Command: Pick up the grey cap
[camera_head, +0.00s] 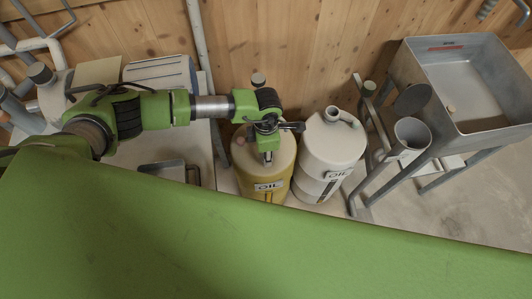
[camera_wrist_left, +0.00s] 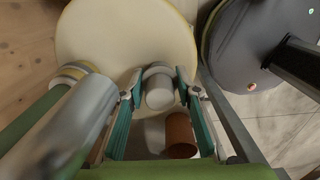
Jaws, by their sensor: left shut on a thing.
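The grey cap (camera_wrist_left: 160,90) is a short, rounded grey cylinder between my left fingertips in the left wrist view. My left gripper (camera_wrist_left: 160,84) is shut on it, with one teal-padded finger on each side. In the head view my left gripper (camera_head: 268,158) points down over the top of the yellow oil canister (camera_head: 246,178). The cap cannot be made out there. The pale round canister top also shows behind the cap in the left wrist view (camera_wrist_left: 110,35). I cannot tell whether the cap touches the canister. My right gripper is in neither view.
A white oil canister (camera_head: 318,160) with an open neck stands close to the right of the yellow one. A metal stand with a grey basin (camera_head: 475,85) is farther right. A brown cylinder (camera_wrist_left: 180,135) lies near my fingers. A wooden wall (camera_head: 290,45) closes the back.

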